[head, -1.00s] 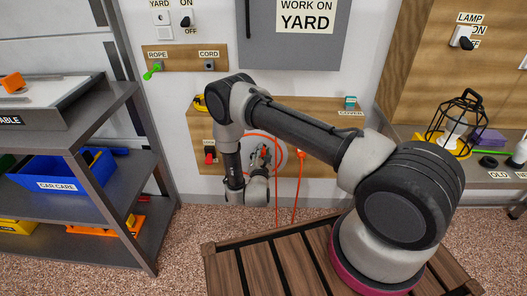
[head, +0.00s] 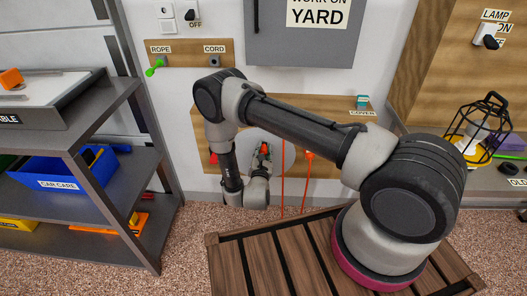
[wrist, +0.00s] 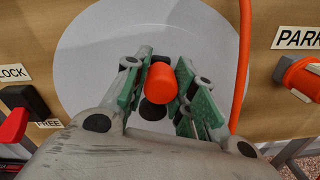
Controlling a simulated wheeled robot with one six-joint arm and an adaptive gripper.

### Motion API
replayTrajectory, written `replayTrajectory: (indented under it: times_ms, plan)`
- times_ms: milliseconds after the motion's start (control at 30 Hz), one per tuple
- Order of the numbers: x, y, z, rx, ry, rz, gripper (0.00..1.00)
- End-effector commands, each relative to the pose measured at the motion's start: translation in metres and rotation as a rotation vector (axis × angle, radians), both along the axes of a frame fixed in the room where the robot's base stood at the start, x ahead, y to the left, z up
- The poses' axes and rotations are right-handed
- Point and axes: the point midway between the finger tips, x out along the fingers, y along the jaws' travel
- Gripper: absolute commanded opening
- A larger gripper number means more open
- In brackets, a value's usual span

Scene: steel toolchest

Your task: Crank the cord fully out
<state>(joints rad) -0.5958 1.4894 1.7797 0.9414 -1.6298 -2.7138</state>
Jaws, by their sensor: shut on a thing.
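The reel shows as a white disc (wrist: 90,50) on a wooden board in the wrist view, and partly behind my arm in the head view (head: 286,146). Its orange-red crank knob (wrist: 162,83) sits between the green-padded fingers of my gripper (wrist: 160,95). My gripper is shut on the knob; in the head view (head: 262,152) it is small in front of the reel. The orange cord (wrist: 241,65) runs along the disc's right side and hangs down in the head view (head: 282,180). An orange plug (wrist: 302,78) sits by the PARK label.
A black lever with a red end (wrist: 22,105) is by the LOCK and FREE labels, left of the reel. A dark shelf unit (head: 135,95) with a blue CAR CARE bin (head: 65,178) stands left. A slatted wooden platform (head: 300,255) is in front.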

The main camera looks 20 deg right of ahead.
Motion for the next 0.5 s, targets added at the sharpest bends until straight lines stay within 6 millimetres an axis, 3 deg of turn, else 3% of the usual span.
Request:
replayTrajectory:
  times_ms: [133,167,300,500]
  plan:
    - [0.0008,0.0006,0.0007,0.002,-0.003,0.001,0.00]
    - [0.0008,0.0006,0.0007,0.002,-0.003,0.001,0.28]
    - [0.0006,0.0006,0.0006,0.002,-0.002,0.001,0.50]
    - [0.0005,0.0004,0.0003,0.002,-0.001,0.001,0.50]
